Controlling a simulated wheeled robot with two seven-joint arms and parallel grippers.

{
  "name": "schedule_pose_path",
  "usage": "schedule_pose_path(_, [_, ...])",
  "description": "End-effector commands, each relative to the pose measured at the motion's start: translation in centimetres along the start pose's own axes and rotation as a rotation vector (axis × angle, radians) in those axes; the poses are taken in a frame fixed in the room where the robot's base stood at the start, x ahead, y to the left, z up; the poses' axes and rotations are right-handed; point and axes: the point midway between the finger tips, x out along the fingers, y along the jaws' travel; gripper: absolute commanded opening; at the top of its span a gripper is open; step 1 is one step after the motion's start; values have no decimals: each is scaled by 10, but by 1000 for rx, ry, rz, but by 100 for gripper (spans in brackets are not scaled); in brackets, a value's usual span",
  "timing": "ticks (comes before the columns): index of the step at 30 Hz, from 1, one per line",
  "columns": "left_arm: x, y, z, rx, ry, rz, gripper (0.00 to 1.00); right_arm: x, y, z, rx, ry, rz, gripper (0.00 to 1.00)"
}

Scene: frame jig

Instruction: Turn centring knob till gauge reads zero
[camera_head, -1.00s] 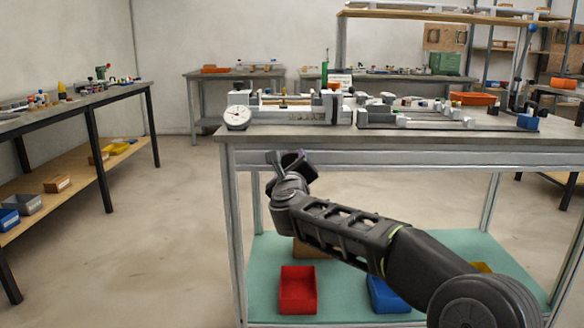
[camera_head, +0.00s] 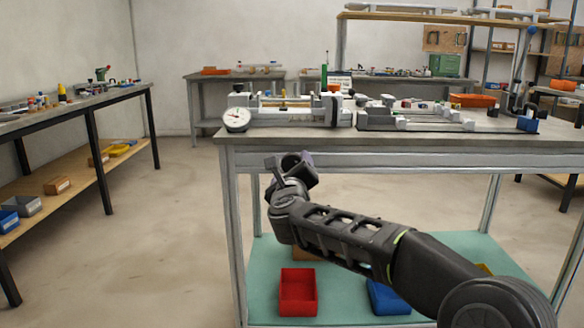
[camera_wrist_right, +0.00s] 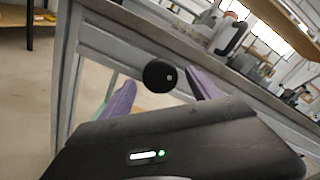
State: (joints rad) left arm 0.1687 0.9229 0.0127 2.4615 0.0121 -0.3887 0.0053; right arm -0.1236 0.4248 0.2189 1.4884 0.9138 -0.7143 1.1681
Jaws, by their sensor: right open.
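A white round dial gauge (camera_head: 237,118) sits at the left front of the bench top, at the end of the jig (camera_head: 300,112). Its needle is too small to read. My right gripper (camera_head: 288,162) is open below the bench top's front edge. In the wrist view its purple fingers (camera_wrist_right: 161,82) stand on either side of the knob, with gaps visible. I cannot make out the knob in the head view. My left gripper is out of view.
The bench top (camera_head: 400,136) overhangs just above my right gripper. A red bin (camera_head: 298,291) and a blue bin (camera_head: 386,297) stand on the lower shelf. A side bench (camera_head: 75,108) is at the left, with open floor between.

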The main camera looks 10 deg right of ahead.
Motion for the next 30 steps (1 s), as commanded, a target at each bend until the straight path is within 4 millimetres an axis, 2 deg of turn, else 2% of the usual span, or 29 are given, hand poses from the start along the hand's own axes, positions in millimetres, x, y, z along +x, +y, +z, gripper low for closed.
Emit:
schedule_pose_path(6, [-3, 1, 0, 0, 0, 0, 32, -36, -1, 1, -2, -1, 0, 71])
schedule_pose_path(12, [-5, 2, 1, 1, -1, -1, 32, -59, 0, 0, -1, 0, 0, 71])
schedule_pose_path(25, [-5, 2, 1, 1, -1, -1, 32, -62, 0, 0, -14, 0, 0, 71])
schedule_pose_path(28, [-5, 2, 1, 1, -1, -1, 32, -62, 3, 1, -80, -6, 9, 71])
schedule_pose_path(30, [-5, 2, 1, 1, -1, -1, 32, -64, 10, 5, -193, -32, 27, 71])
